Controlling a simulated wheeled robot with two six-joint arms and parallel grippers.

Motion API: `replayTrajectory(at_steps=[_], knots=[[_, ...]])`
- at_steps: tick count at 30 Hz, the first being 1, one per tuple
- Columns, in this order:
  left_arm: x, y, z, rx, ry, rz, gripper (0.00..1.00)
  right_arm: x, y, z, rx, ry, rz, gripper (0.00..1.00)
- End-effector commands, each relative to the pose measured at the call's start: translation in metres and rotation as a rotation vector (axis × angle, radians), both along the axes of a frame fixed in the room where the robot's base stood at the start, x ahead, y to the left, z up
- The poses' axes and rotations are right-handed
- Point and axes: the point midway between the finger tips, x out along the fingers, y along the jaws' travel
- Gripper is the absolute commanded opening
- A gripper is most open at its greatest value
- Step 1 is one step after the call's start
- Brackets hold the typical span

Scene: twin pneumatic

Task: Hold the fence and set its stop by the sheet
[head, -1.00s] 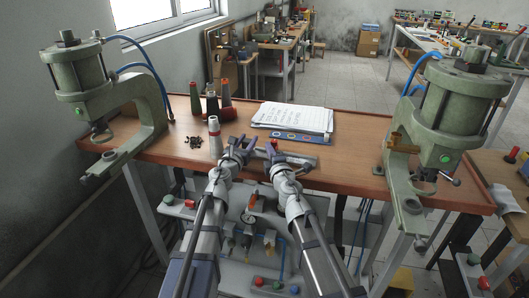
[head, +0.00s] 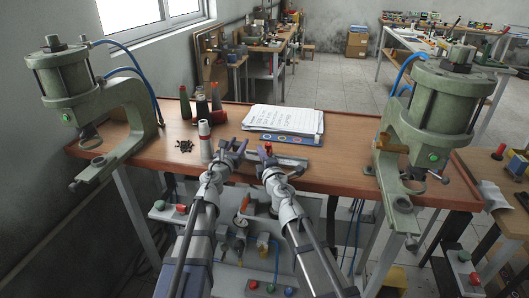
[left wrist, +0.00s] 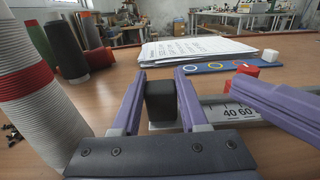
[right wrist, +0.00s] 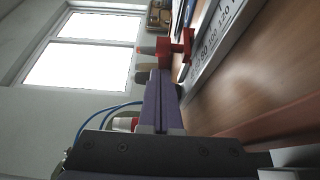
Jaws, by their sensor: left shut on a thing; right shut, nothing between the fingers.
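The fence is a pale rail with a printed scale (left wrist: 228,112), lying on the bench; its scale also shows in the right wrist view (right wrist: 218,38). My left gripper (left wrist: 160,100) is shut on the dark block (left wrist: 160,104) at the fence's left end. The red stop (left wrist: 246,70) sits on the fence to the right of that block; it also shows in the head view (head: 268,148). My right gripper (head: 263,156) is shut and empty, close beside the stop; whether they touch is unclear. The written sheet (head: 283,119) lies on a stack behind the fence.
Thread cones (head: 205,140) stand left of my left gripper. Green presses (head: 95,105) (head: 425,115) flank the bench. The bench right of the fence is clear.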

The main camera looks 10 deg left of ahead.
Motion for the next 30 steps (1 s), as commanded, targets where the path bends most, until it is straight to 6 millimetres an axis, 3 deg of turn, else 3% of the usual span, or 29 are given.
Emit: replayTrajectory(at_steps=[5, 16, 21, 28, 29, 30], knots=[[0.0, 0.0, 0.0, 0.0, 0.0, 0.0, 0.0, -0.021, 0.023, 0.0, 0.002, 0.001, 0.005, 0.0], [0.0, 0.0, 0.0, 0.0, 0.0, 0.0, 0.0, -0.095, -0.018, 0.0, 0.0, 0.0, 0.001, 0.0], [0.0, 0.0, 0.0, 0.0, 0.0, 0.0, 0.0, -0.108, -0.024, 0.0, 0.001, 0.0, 0.002, 0.0], [0.0, 0.0, 0.0, 0.0, 0.0, 0.0, 0.0, -0.107, -0.024, 0.0, 0.001, 0.0, 0.002, 0.0], [0.0, 0.0, 0.0, 0.0, 0.0, 0.0, 0.44, -0.107, -0.024, 0.0, 0.001, 0.0, 0.002, 0.0], [0.0, 0.0, 0.0, 0.0, 0.0, 0.0, 0.49, -0.107, -0.024, 0.0, 0.001, 0.0, 0.002, 0.0]])
